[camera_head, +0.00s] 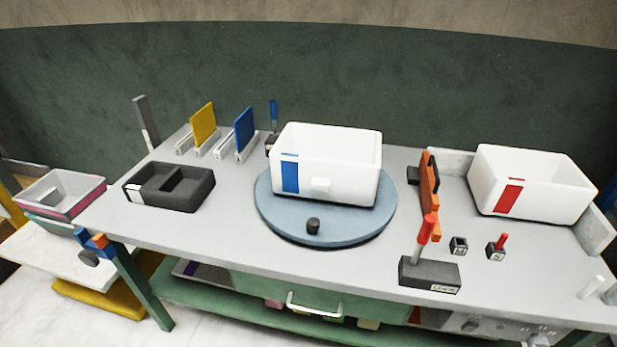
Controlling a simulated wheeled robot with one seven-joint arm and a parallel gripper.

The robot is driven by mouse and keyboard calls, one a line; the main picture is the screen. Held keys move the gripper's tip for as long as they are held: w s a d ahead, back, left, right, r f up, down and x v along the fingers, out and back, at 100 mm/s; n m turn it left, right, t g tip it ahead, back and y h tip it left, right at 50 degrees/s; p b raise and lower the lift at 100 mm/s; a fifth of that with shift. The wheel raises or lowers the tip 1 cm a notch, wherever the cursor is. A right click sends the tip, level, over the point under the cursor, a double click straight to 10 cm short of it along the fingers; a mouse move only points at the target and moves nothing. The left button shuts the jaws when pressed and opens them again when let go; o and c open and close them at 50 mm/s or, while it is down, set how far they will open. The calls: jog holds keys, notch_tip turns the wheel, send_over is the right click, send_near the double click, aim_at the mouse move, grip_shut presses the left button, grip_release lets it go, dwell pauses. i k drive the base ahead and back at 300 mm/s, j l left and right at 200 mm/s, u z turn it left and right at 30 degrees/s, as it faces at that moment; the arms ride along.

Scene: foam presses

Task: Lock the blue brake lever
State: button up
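A lever with a blue handle (273,110) stands at the back of the grey table, just left of and behind the white box with the blue stripe. Its handle looks nearly upright. Its dark base is mostly hidden by that box. A second lever with a red handle (427,229) stands at the front right on a black block (428,272) with a white label; it leans slightly right. My gripper is not in view.
The white box with the blue stripe (345,185) sits on a round blue-grey turntable (340,231) with a black knob. A red-striped white box (550,195) is at right. Yellow (203,124) and blue (244,130) panels stand near the blue lever. A black tray (140,200) is at left.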

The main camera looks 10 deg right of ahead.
aim_at(273, 103)
jog(key=i+l+z, duration=0.2)
jog(key=i, duration=0.3)
jog(key=i+l+z, duration=0.2)
jog(key=i, duration=0.35)
jog(key=i+l+z, duration=0.1)
jog(key=i+z, duration=0.15)
jog(key=i, duration=0.25)
